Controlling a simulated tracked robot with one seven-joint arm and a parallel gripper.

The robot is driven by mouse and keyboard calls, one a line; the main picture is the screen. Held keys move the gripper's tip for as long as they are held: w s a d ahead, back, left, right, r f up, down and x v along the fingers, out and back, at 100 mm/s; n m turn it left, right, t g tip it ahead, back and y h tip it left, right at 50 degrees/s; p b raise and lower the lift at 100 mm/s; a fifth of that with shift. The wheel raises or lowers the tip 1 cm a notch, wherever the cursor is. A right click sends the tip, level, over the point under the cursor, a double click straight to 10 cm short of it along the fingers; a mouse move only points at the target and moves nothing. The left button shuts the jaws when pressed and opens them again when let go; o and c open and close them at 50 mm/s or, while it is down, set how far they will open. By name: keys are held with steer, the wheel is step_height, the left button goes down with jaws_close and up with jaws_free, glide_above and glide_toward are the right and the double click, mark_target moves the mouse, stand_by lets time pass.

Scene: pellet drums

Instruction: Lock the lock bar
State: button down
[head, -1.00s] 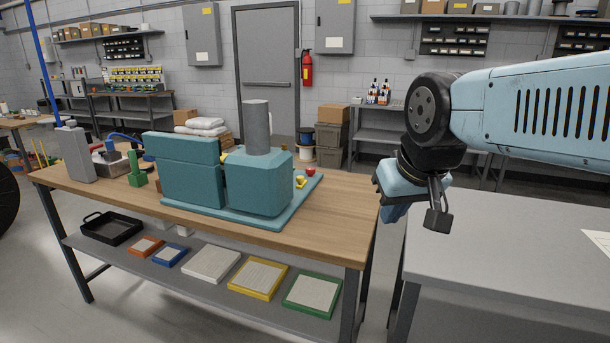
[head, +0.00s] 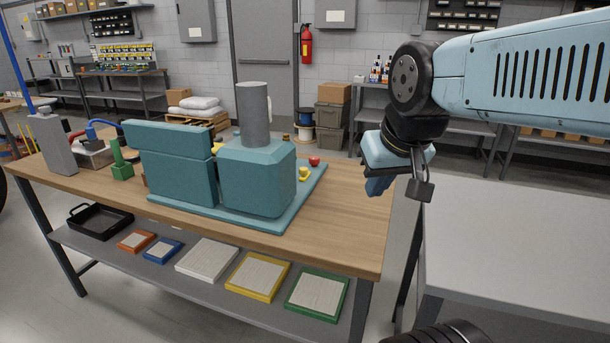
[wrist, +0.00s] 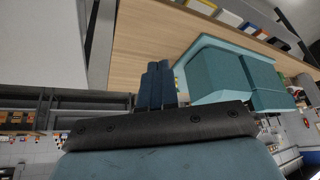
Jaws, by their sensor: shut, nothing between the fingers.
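A teal machine (head: 257,185) with a grey upright cylinder (head: 253,115) stands on a teal base plate on the wooden bench. Small yellow parts (head: 304,173) and a red knob (head: 314,161) sit at its right side. I cannot pick out a lock bar for certain; the machine's far side is hidden in the head view. My gripper (head: 377,187) is shut and empty, in the air to the right of the machine and apart from it. In the wrist view its blue fingers (wrist: 157,84) are together, with the teal machine (wrist: 222,75) beyond them to the right.
The wooden bench (head: 345,228) has a clear strip right of the machine. A green fixture (head: 121,163) and a grey block (head: 52,144) stand at its left. A bare grey table (head: 520,245) is at the right, with a gap between. Trays lie on the lower shelf (head: 95,245).

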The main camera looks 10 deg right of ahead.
steer(key=w+a+f+m+g+y, duration=0.2)
steer(key=w+a+f+m+y, duration=0.25)
steer(key=w+m, duration=0.4)
steer(key=w+a+f+m+g+y, duration=0.2)
steer(key=w+a+f+m+y, duration=0.3)
steer(key=m, duration=0.7)
steer(key=w+d+f+m+t, duration=0.4)
steer(key=w+d+m, duration=0.1)
steer(key=m, duration=0.3)
steer(key=w+d+f+m+t+y, duration=0.1)
steer(key=w+d+f+m+t, duration=0.3)
steer(key=w+m, duration=0.3)
steer(key=w+d+f+m+t, duration=0.4)
steer(key=w+d+m, duration=0.2)
steer(key=m, duration=0.5)
steer(key=shift+w+d+t, duration=0.15)
steer(key=shift+w+t, duration=0.2)
steer(key=shift+t, duration=0.05)
steer(key=shift+r, duration=0.1)
